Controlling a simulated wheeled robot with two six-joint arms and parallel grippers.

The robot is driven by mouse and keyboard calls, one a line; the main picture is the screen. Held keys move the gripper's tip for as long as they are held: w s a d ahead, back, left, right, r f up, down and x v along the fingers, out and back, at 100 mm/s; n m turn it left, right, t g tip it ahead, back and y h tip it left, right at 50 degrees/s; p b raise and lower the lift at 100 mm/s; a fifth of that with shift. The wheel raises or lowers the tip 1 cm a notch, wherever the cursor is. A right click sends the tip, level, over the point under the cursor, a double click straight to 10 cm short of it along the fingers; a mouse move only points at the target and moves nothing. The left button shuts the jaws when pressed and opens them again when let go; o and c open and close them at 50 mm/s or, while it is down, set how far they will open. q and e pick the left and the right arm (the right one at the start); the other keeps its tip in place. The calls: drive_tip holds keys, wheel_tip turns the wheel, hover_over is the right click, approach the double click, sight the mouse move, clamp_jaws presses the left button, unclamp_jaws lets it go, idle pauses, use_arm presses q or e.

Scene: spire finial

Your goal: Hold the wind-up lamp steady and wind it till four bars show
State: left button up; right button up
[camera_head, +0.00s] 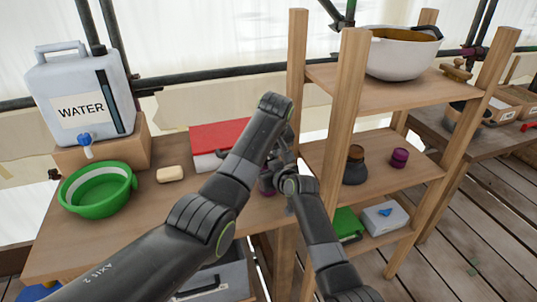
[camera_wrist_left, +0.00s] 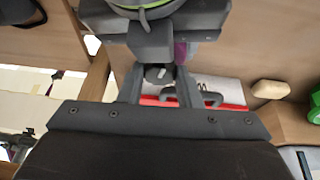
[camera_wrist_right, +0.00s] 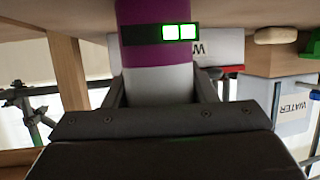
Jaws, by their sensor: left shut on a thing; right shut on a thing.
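The wind-up lamp has a purple and white round body (camera_wrist_right: 158,75), seen close in the right wrist view. In the head view only a bit of purple (camera_head: 267,184) shows behind my arms. My right gripper (camera_wrist_right: 160,88) is shut on the body, one finger on each side. My left gripper (camera_wrist_left: 158,76) is shut on a small grey piece, apparently the crank knob (camera_wrist_left: 155,72), beside the lamp. In the head view my left gripper (camera_head: 279,160) is partly hidden by its own arm.
A red-lidded box (camera_head: 220,135) stands just behind the lamp on the wooden table (camera_head: 140,225). Soap (camera_head: 170,174), a green bowl (camera_head: 97,190) and a water jug (camera_head: 82,95) are to the left. A wooden shelf (camera_head: 322,150) with jars and a pot (camera_head: 400,55) stands close on the right.

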use_arm(q)
drive_tip(key=o, duration=1)
drive_tip(key=v, duration=1.2)
